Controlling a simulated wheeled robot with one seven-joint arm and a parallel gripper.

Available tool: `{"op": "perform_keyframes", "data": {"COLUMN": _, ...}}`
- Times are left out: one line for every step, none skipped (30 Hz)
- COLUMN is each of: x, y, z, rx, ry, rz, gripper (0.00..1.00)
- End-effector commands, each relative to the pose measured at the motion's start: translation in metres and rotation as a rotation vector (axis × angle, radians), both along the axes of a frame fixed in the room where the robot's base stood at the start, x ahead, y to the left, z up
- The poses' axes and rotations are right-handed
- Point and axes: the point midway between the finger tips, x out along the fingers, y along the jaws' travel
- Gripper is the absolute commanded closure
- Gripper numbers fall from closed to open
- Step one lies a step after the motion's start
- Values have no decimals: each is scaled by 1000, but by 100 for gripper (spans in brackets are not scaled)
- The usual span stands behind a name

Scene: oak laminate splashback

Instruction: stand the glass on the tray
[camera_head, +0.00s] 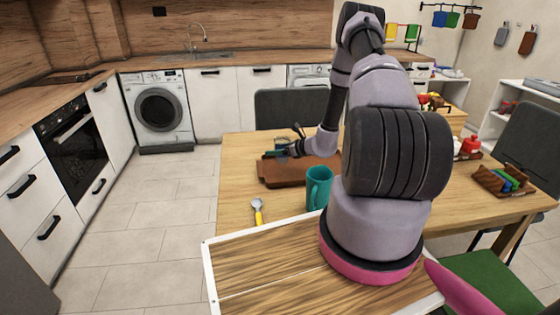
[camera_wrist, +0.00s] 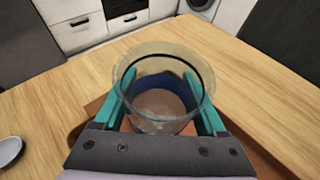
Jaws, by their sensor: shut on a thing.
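The glass (camera_wrist: 160,97) is clear and see-through, with its round rim toward the camera in the wrist view. My gripper (camera_wrist: 161,80) has its teal fingers on both sides of the glass and is shut on it. The brown wooden tray (camera_head: 272,182) lies on the table in the head view. My gripper (camera_head: 283,148) is over the tray's far left part there; the glass is hard to make out in that view. The tray (camera_wrist: 97,104) also shows below and around the gripper in the wrist view. Whether the glass touches the tray I cannot tell.
A teal mug (camera_head: 319,190) stands close to the tray's near right side. A spoon with a yellow handle (camera_head: 258,212) lies nearer the front. A rack of colored items (camera_head: 503,181) is at the right. The table left of the tray is clear.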

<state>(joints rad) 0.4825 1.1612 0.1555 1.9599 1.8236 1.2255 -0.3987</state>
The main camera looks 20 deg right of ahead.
Motion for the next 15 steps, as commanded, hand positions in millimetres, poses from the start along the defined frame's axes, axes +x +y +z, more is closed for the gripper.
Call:
{"op": "perform_keyframes", "data": {"x": 0, "y": 0, "z": -3, "rx": 1, "ry": -1, "rz": 0, "gripper": 100}}
{"op": "perform_keyframes", "data": {"x": 1, "y": 0, "z": -5, "rx": 1, "ry": -1, "rz": 0, "gripper": 100}}
{"op": "perform_keyframes", "data": {"x": 0, "y": 0, "z": -8, "rx": 1, "ry": -1, "rz": 0, "gripper": 100}}
{"op": "perform_keyframes", "data": {"x": 0, "y": 0, "z": -11, "rx": 1, "ry": -1, "rz": 0, "gripper": 100}}
{"op": "perform_keyframes", "data": {"x": 0, "y": 0, "z": -16, "rx": 1, "ry": 1, "rz": 0, "gripper": 100}}
{"op": "perform_keyframes", "data": {"x": 0, "y": 0, "z": -22, "rx": 1, "ry": 1, "rz": 0, "gripper": 100}}
{"op": "perform_keyframes", "data": {"x": 0, "y": 0, "z": -27, "rx": 1, "ry": 1, "rz": 0, "gripper": 100}}
{"op": "perform_keyframes", "data": {"x": 0, "y": 0, "z": -32, "rx": 2, "ry": 1, "rz": -1, "gripper": 100}}
{"op": "perform_keyframes", "data": {"x": 0, "y": 0, "z": -37, "rx": 2, "ry": 1, "rz": -1, "gripper": 100}}
{"op": "perform_keyframes", "data": {"x": 0, "y": 0, "z": -41, "rx": 2, "ry": 1, "rz": -1, "gripper": 100}}
{"op": "perform_keyframes", "data": {"x": 0, "y": 0, "z": -43, "rx": 1, "ry": -1, "rz": -1, "gripper": 100}}
{"op": "perform_keyframes", "data": {"x": 0, "y": 0, "z": -44, "rx": -1, "ry": -2, "rz": -1, "gripper": 100}}
{"op": "perform_keyframes", "data": {"x": 1, "y": 0, "z": -44, "rx": -1, "ry": -2, "rz": -1, "gripper": 100}}
{"op": "perform_keyframes", "data": {"x": 1, "y": 0, "z": -44, "rx": -1, "ry": -2, "rz": 0, "gripper": 100}}
{"op": "perform_keyframes", "data": {"x": 1, "y": 0, "z": -43, "rx": -1, "ry": -2, "rz": 0, "gripper": 100}}
